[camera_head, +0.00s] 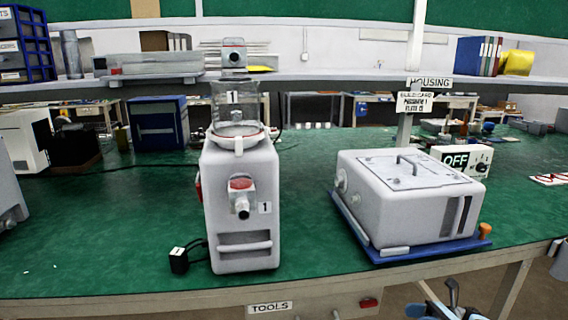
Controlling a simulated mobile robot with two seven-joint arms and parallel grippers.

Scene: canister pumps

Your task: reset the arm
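The first canister pump (240,210) is a white upright housing marked 1, with a red-and-grey outlet on its front. A clear canister (235,108), also marked 1, stands on its top. A second, low white housing (408,200) lies on a blue tray (379,252) at the right, with a handle on its lid. A dark and light-blue shape (450,302) shows at the bottom right below the table edge. I cannot tell whether it is my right gripper, or its state. My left gripper is not in view.
A white control box (461,160) reading OFF stands behind the second housing. A small black plug block (179,260) sits left of the pump. A blue box (158,124) stands at the back left. The green table (110,240) is clear at the front left and between the housings.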

